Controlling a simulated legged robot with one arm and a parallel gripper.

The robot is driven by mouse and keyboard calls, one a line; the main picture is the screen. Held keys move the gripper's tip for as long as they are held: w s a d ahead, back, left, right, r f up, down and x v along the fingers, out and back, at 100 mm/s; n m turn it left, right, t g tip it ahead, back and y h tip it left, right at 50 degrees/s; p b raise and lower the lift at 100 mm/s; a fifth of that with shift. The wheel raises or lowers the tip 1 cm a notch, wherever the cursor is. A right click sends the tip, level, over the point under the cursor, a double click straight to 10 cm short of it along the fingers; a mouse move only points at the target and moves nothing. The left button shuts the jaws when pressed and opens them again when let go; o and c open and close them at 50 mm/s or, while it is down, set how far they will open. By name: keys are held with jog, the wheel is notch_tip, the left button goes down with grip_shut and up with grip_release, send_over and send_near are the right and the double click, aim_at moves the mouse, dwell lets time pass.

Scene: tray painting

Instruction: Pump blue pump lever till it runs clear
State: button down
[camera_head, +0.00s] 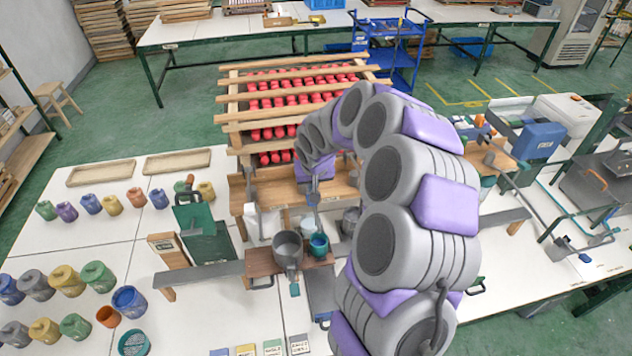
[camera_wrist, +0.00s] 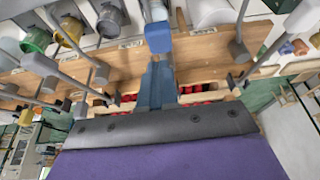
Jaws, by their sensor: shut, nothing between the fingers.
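In the wrist view a blue lever end (camera_wrist: 158,38) stands at top centre, on a pale arm over a wooden rail. I take it for the blue pump lever. My gripper (camera_wrist: 157,66) points up at it with its narrow fingers together and empty. The tips look close to the lever end; I cannot tell whether they touch. In the head view my gripper (camera_head: 313,192) hangs at the wooden pump stand (camera_head: 270,190), partly behind my arm. A blue-green pot (camera_head: 319,244) and a grey pot (camera_head: 287,249) stand below it. The lever is not clear there.
Other grey levers (camera_wrist: 103,72) flank the blue one along the wooden rail (camera_wrist: 205,48). Coloured pots (camera_head: 97,277) fill the left of the white table. A dark green device (camera_head: 203,240) stands left of the stand. A rack of red pieces (camera_head: 290,95) stands behind.

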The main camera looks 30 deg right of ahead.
aim_at(310, 204)
jog(key=shift+a+f+b, duration=0.4)
jog(key=shift+a+f, duration=0.25)
jog(key=shift+f, duration=0.05)
jog(key=shift+a+f, duration=0.1)
jog(key=shift+f, duration=0.2)
jog(key=shift+f+b, duration=0.25)
jog(key=shift+b, duration=0.1)
jog(key=shift+d+f+b, duration=0.65)
jog(key=shift+d+f, duration=0.35)
jog(key=shift+f, duration=0.35)
jog(key=shift+a+f+b, duration=0.75)
jog(key=shift+f+b, duration=0.1)
jog(key=shift+f, duration=0.15)
jog(key=shift+f+b, duration=0.35)
jog(key=shift+f, duration=0.2)
jog(key=shift+d+r+p, duration=0.15)
jog(key=shift+r+p, duration=0.55)
jog(key=shift+r, duration=1.5)
jog(key=shift+d+r+p, duration=0.15)
jog(key=shift+r+p, duration=0.55)
jog(key=shift+r, duration=1.45)
